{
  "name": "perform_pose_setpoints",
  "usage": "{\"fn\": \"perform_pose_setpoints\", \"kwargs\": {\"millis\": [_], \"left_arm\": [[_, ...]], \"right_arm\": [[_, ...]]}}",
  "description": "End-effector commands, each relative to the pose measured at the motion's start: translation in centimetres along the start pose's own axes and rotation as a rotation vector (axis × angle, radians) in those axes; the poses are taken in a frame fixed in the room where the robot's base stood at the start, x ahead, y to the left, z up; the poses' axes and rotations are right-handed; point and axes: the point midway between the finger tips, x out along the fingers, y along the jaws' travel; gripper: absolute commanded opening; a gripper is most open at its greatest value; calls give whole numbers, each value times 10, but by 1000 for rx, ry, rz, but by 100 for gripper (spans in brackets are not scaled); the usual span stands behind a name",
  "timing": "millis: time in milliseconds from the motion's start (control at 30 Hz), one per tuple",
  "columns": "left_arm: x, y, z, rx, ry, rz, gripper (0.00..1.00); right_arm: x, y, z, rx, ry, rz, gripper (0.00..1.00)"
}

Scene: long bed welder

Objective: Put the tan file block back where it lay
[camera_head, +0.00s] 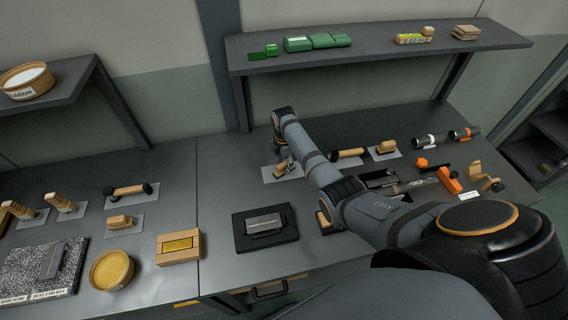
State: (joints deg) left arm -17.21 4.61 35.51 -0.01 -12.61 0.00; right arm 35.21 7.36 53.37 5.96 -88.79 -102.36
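My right gripper (281,163) points down over a pale mat (270,176) at the middle of the bench. It is small and dark in the view, and I cannot tell whether its fingers are open or shut on something. Tan blocks that look alike lie on their own grey mats: one (386,146) right of my gripper and one (120,222) on the left bench. I cannot tell which is the tan file block. Another tan piece (324,219) is partly hidden by my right arm. My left gripper is not in view.
A black tray with a grey metal block (264,224) lies front middle. A tan box (178,247) and round tan tub (111,271) stand left of it. Orange clamps (449,180) lie at the right. A shelf (375,53) overhangs the back.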

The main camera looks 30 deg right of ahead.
Motion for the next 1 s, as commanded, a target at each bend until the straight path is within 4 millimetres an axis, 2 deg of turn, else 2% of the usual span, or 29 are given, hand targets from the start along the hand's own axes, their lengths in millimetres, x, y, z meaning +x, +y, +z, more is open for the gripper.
{"fn": "perform_pose_setpoints", "kwargs": {"millis": [133, 267, 600, 700, 833, 1000], "left_arm": [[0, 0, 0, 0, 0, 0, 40], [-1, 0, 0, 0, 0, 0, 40], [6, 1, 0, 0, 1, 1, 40], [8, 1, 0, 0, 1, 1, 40], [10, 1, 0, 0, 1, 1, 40], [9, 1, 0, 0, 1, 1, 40]], "right_arm": [[-1, 0, 0, 0, 0, 0, 47], [-13, 1, 0, 0, 0, 3, 47], [-91, 1, 1, 0, -2, 4, 47], [-108, 1, 1, 0, -1, 3, 47], [-120, 0, 0, 1, 0, 0, 47], [-123, 0, 0, 0, 0, 0, 47]]}}
